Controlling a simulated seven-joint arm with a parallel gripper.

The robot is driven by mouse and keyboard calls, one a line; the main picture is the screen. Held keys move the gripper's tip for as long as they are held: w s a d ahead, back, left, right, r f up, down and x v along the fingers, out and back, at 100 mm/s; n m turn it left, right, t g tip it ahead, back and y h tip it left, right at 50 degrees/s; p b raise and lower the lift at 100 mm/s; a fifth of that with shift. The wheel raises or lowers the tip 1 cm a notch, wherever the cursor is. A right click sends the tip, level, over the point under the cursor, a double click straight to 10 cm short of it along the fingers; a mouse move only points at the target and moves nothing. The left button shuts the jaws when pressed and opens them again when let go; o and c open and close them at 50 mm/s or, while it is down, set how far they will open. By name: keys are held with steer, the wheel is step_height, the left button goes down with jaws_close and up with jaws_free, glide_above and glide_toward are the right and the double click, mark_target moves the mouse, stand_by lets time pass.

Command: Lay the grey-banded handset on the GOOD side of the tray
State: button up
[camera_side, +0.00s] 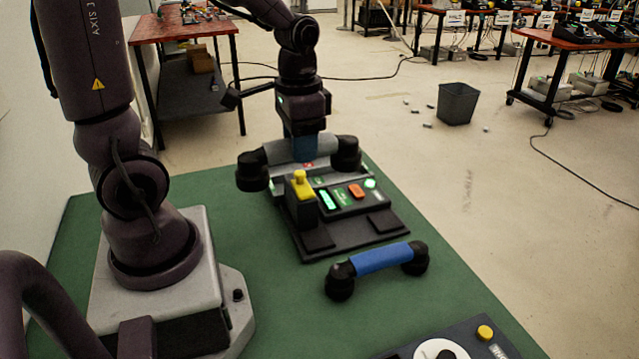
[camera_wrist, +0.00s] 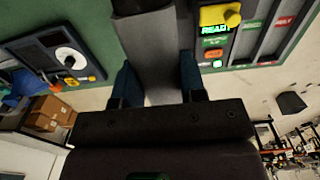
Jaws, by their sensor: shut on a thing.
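The grey-banded handset (camera_side: 318,149) has a grey middle and black ends. My gripper (camera_side: 301,143) is shut on its grey band, with the handset lying level across the jaws. The handset appears over the far end of the dark tester; I cannot tell its height. In the wrist view the grey band (camera_wrist: 150,55) passes between my blue fingers (camera_wrist: 158,80). A tray (camera_wrist: 285,32) with grey strips and small green and red labels shows at the upper right there. In the side view the handset hides most of it. I cannot read which label says GOOD.
The dark tester (camera_side: 345,232) has a yellow knob (camera_side: 301,184), a lit green display and an orange button. A blue-banded handset (camera_side: 382,260) lies in front of it on the green bench (camera_side: 225,195). A dial unit (camera_side: 480,340) stands at the near edge.

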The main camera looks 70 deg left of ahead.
steer(key=w+a, duration=0.6)
steer(key=a, duration=0.6)
steer(key=w+a, duration=0.6)
steer(key=a, duration=0.6)
steer(key=shift+d+f, duration=0.2)
steer(key=shift+f, duration=4.75)
steer(key=shift+d+f, duration=0.2)
steer(key=shift+f, duration=4.7)
steer(key=shift+f, duration=0.2)
steer(key=o, duration=1.1)
steer(key=shift+c, duration=0.2)
